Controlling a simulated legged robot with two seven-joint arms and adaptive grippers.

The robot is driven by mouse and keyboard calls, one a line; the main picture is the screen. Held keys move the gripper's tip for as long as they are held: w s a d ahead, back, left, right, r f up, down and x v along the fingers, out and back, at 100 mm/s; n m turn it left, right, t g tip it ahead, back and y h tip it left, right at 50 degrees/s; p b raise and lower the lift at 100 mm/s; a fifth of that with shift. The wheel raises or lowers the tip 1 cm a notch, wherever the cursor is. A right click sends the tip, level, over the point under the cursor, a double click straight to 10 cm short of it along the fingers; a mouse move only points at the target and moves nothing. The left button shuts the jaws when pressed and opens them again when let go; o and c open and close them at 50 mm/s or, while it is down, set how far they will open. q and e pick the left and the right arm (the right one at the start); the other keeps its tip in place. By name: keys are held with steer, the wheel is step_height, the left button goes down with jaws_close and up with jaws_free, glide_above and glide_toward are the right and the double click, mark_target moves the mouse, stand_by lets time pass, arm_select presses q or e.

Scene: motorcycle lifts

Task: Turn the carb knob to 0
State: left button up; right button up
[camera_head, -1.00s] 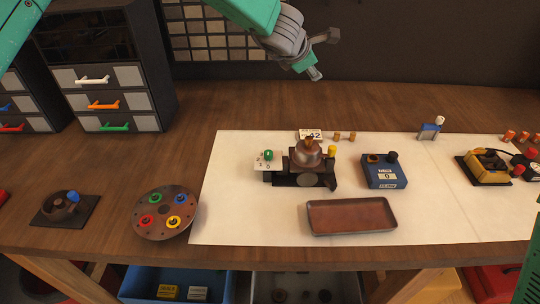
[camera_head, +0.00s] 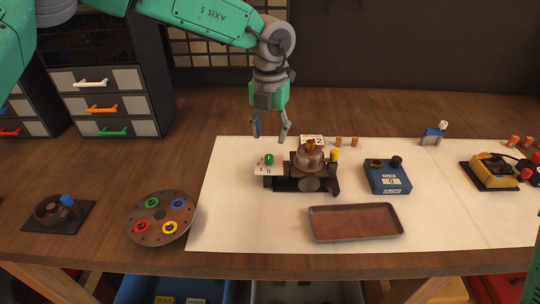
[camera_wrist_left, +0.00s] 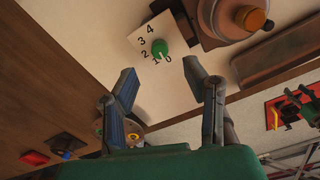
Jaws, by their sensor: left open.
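The green carb knob (camera_head: 269,159) stands on a white numbered plate (camera_head: 262,169) at the left side of the dark metal carburetor (camera_head: 308,160). In the left wrist view the knob (camera_wrist_left: 159,47) sits beside the printed numbers 0 to 4. Its pale mark seems to face the 0 and 1 side, but I cannot tell exactly which number. My left gripper (camera_head: 269,138) points down just behind and above the knob, open and empty. In the left wrist view its fingers (camera_wrist_left: 160,68) are spread, apart from the knob. My right gripper is not in view.
A brown tray (camera_head: 355,235) lies in front of the carburetor, and a blue box (camera_head: 387,177) stands to its right. A round disc (camera_head: 162,232) with coloured rings is to the left. A drawer cabinet (camera_head: 105,78) stands at the back left.

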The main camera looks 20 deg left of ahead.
mark_target(270, 155)
arm_select(q)
step_height(270, 155, down, 8)
steer(key=shift+r, duration=0.2)
jaws_close()
